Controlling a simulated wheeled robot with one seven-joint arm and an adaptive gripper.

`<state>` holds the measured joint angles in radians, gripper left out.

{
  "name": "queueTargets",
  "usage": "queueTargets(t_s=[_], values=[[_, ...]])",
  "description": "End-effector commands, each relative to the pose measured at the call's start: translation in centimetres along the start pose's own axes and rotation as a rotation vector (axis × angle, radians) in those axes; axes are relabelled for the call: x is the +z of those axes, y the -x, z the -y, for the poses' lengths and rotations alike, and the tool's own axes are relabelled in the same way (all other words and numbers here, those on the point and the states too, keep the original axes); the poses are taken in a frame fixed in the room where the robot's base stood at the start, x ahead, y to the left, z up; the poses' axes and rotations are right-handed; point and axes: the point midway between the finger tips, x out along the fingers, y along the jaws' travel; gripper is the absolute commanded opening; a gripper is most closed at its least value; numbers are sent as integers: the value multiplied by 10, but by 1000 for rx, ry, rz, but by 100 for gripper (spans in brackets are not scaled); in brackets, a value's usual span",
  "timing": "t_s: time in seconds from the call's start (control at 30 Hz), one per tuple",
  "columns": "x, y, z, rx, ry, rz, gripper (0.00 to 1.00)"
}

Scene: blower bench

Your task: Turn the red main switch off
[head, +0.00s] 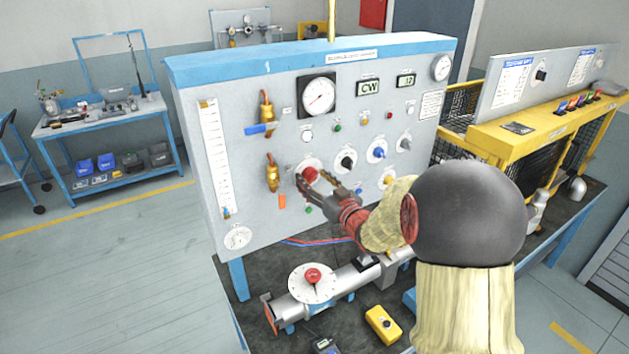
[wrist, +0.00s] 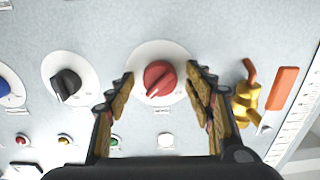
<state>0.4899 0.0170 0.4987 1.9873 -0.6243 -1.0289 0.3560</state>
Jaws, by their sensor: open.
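The red main switch (head: 309,174) is a round red knob on a white dial plate, low in the middle of the grey panel (head: 240,150). In the wrist view the red knob (wrist: 159,78) has a ridge with a pale mark that points to the lower left of the picture. My gripper (head: 318,184) is open in front of the switch. In the wrist view my gripper's fingers (wrist: 160,92) stand on both sides of the knob, with a gap on each side. I cannot tell how far the fingertips are from the panel.
A black knob (wrist: 65,84) and a brass valve with an orange handle (wrist: 247,98) flank the switch. A blue knob (head: 377,150) sits further right. Below the panel are a pipe with a red-knobbed dial (head: 312,278) and a yellow box (head: 383,323) on the bench.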

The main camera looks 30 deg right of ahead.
Motion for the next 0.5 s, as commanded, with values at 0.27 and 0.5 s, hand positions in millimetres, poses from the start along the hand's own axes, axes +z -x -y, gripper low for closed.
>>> queueTargets(t_s=[0.27,0.5], values=[[0,0,0,1,0,0,50],[0,0,0,1,0,0,36]])
